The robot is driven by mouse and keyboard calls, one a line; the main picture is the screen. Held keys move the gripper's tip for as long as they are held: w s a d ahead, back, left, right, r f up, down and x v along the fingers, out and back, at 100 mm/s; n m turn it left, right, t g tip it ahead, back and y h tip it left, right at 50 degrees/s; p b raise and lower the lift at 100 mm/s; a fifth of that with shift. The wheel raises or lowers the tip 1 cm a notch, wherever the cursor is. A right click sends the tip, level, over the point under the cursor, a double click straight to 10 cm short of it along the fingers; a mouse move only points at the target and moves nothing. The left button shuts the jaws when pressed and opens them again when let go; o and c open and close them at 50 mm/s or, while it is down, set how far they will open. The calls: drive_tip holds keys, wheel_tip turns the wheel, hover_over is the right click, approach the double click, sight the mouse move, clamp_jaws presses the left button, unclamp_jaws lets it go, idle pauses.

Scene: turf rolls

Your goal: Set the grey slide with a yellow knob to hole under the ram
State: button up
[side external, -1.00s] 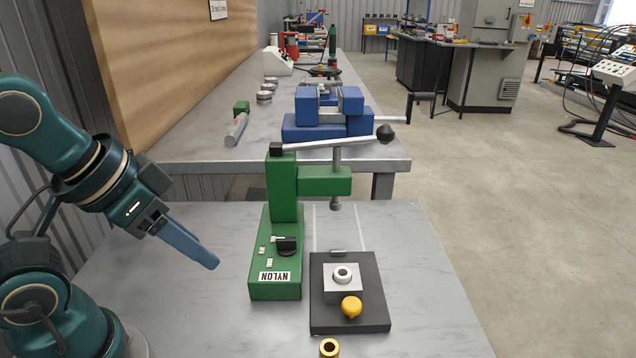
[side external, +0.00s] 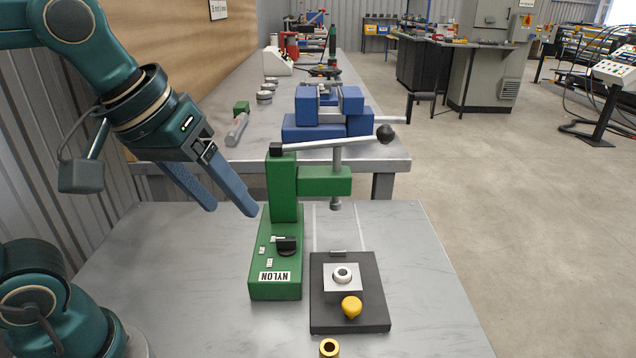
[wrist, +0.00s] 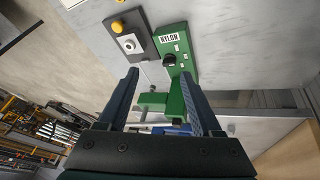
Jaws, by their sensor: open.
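The grey slide (side external: 343,290) with a yellow knob (side external: 351,307) sits on a dark base plate (side external: 379,318). A light ring with a hole (side external: 342,274) is on top of the slide. The ram (side external: 336,200) hangs from the green press (side external: 284,190), behind and above the slide; the ring lies nearer the camera than the ram. My gripper (side external: 234,212) is open and empty, up left of the press. The wrist view shows its two blue fingers (wrist: 164,90) apart, with the slide (wrist: 130,44) and yellow knob (wrist: 117,25) beyond them.
The press lever (side external: 330,143) with a black ball sticks out to the right. A brass bushing (side external: 329,348) stands at the table's front edge. A blue vise (side external: 325,115) is on the bench behind. The table (side external: 425,270) is clear right of the plate.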

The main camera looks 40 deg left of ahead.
drive_tip(key=w+d+n+g, duration=0.1)
drive_tip(key=w+d+n, duration=0.15)
drive_tip(key=w, duration=0.35)
drive_tip(key=g, duration=0.4)
hover_over(351, 302)
drive_tip(key=shift+m, duration=0.45)
wheel_tip(351, 302, down, 12)
drive_tip(key=shift+f, duration=2.55)
drive_tip(key=shift+c, duration=0.3)
clamp_jaws()
drive_tip(key=shift+r, duration=0.1)
